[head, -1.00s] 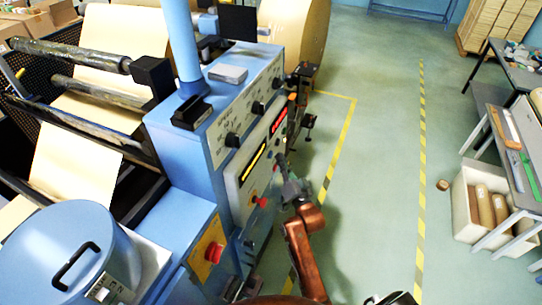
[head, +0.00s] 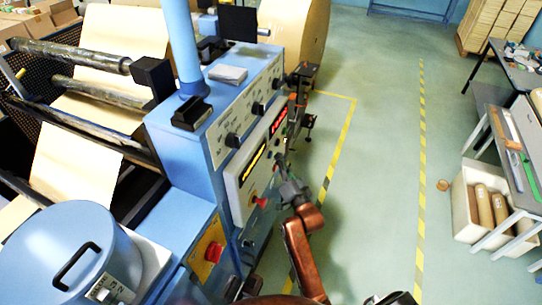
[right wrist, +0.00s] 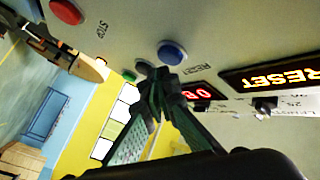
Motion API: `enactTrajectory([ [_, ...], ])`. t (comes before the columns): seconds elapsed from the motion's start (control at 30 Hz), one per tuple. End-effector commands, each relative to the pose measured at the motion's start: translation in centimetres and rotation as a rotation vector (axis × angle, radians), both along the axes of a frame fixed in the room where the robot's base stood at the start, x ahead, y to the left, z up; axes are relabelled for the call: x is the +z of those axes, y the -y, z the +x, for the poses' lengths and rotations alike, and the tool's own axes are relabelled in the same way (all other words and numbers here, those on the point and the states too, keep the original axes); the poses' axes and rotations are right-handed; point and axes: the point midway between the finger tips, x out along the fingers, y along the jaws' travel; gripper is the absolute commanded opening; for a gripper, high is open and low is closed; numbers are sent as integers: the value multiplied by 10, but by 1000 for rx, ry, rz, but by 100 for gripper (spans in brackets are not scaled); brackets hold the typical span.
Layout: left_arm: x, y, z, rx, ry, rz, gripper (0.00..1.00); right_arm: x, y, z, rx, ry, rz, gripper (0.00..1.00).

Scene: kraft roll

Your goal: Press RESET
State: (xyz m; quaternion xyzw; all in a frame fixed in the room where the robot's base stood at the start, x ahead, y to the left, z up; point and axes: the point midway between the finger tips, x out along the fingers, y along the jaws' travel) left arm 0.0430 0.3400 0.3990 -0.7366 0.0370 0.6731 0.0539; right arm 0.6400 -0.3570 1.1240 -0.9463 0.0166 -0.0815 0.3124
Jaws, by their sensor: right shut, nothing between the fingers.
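The blue button (right wrist: 171,52) is on the grey panel in the right wrist view, with the printed word RESET (right wrist: 195,67) beside it. My right gripper (right wrist: 158,76) is shut and empty, its fingertips just below the blue button's lower edge in the picture. I cannot tell whether they touch it. In the head view my right gripper (head: 283,165) is close to the front face of the blue machine's control panel (head: 245,175). It hides part of the panel there. A lit display (right wrist: 275,76) reads RESET in amber.
A red button (right wrist: 67,11) marked STOP and a green button (right wrist: 129,75) are on the same panel. A red emergency knob (head: 214,252) on a yellow plate sits lower on the machine. The floor to the right is mostly clear.

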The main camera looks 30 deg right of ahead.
Motion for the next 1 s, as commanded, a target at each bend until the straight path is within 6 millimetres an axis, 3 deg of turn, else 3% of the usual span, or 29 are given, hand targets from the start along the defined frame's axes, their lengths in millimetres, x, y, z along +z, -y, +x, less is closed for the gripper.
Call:
enactTrajectory([
  [1.0, 6, 0, 0, 0, 0, 0, 40, 0, -7, 8, 0, 0, 0, 0],
])
